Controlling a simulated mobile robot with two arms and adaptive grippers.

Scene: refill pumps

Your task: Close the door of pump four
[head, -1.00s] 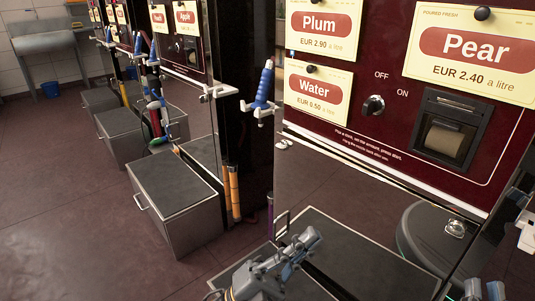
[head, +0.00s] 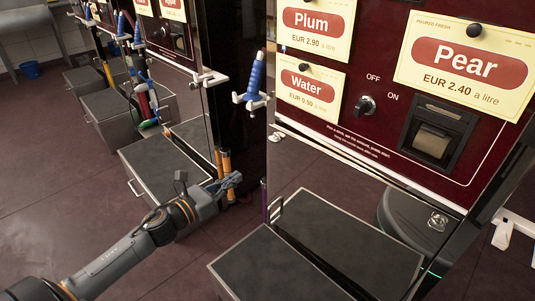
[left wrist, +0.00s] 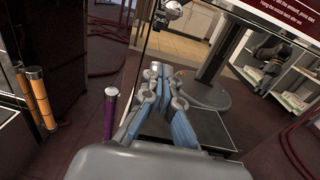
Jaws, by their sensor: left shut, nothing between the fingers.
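The nearest pump (head: 363,105) bears Plum, Water and Pear signs; no pump number is readable. How far the door stands open I cannot tell. My left gripper (head: 233,183) is shut and empty, left of that panel and close to the orange tubes (head: 222,163). Its closed fingers (left wrist: 160,75) fill the middle of the left wrist view. My right gripper is out of view.
A grey step box (head: 270,268) stands before the panel, mirrored in it. Another box (head: 165,165) stands to the left, before the neighbouring pump. A purple tube (left wrist: 110,110) stands beside my left fingers. A blue nozzle (head: 256,75) hangs above. Floor at lower left is free.

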